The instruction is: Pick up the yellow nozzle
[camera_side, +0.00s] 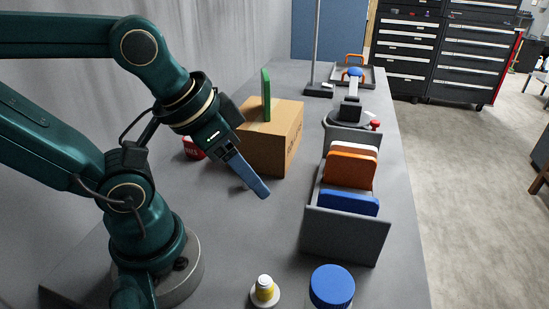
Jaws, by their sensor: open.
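The yellow nozzle (265,291) stands upright at the near edge of the picture. It has a white cap, a yellow body and a wide white base on the grey table. My gripper (264,193) points down and to the right above the table, well behind the nozzle and apart from it. Its blue-grey fingers are seen side-on and overlap; it is open, with nothing visible between them.
A blue-lidded jar (331,287) stands right of the nozzle. A grey rack (345,236) holds orange, white and blue panels. A cardboard box (272,140), with a green panel (266,95), stands behind my gripper. The table (235,235) between gripper and nozzle is clear.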

